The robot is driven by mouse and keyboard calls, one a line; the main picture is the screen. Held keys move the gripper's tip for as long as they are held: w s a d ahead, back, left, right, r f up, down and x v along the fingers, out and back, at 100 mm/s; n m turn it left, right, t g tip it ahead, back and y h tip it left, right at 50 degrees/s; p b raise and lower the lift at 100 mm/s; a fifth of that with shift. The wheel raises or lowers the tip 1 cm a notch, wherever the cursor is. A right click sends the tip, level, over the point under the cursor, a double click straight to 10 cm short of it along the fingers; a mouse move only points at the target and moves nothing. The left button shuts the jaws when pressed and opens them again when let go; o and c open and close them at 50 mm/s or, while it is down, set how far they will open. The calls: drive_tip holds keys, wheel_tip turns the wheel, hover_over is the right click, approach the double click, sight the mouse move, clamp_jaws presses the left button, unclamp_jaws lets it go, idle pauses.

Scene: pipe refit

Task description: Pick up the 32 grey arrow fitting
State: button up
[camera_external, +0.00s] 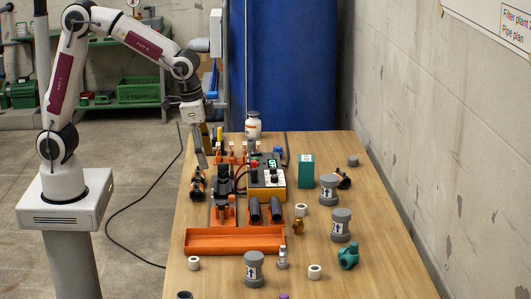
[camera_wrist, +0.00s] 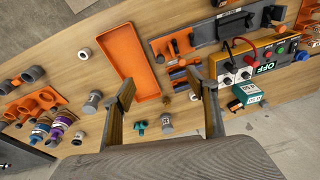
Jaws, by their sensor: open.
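Several grey fittings with white arrow labels stand on the table in the external view: one at the front (camera_external: 254,268), one at the right (camera_external: 341,225) and one farther back (camera_external: 328,189). Their sizes are too small to read, so I cannot tell which is the 32. In the wrist view, one grey fitting (camera_wrist: 93,102) is left of the left finger and another (camera_wrist: 166,123) is between the fingers, lower down. My gripper (camera_external: 201,160) is open and empty above the table's left edge, apart from these fittings. Its spread fingers also show in the wrist view (camera_wrist: 160,78).
A yellow-black switch box (camera_external: 267,192) and a teal box (camera_external: 306,171) stand farther back. A teal fitting (camera_external: 348,257), brass piece (camera_external: 298,227) and white rings (camera_external: 315,271) are nearby. The right table edge is fairly clear.

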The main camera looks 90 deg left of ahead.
drive_tip(key=w+d+f+t, duration=0.1)
drive_tip(key=w+d+f, duration=0.1)
drive_tip(key=w+f, duration=0.45)
drive_tip(key=w+d+f+n, duration=0.1)
drive_tip(key=w+d+f, duration=0.2)
drive_tip(key=w, duration=0.7)
drive_tip(key=w+d+f+t, duration=0.1)
drive_tip(key=w+d+f, duration=0.1)
drive_tip(key=w+f, duration=0.5)
drive_tip(key=n+t, duration=0.2)
drive_tip(key=n, duration=0.1)
approach(339, 211)
drive_tip(key=shift+w+d+f+y, duration=0.15)
drive_tip(key=shift+w+d+f, duration=0.1)
drive_tip(key=shift+f, duration=0.2)
drive_tip(key=shift+w+d+f+y, duration=0.15)
drive_tip(key=shift+w+d+f, duration=0.05)
drive_tip(key=shift+f, duration=0.25)
drive_tip(key=shift+f, duration=0.1)
drive_tip(key=shift+x, duration=1.2)
drive_tip(key=shift+w+f, duration=0.1)
drive_tip(key=shift+x, duration=2.5)
drive_tip(key=shift+a, duration=0.2)
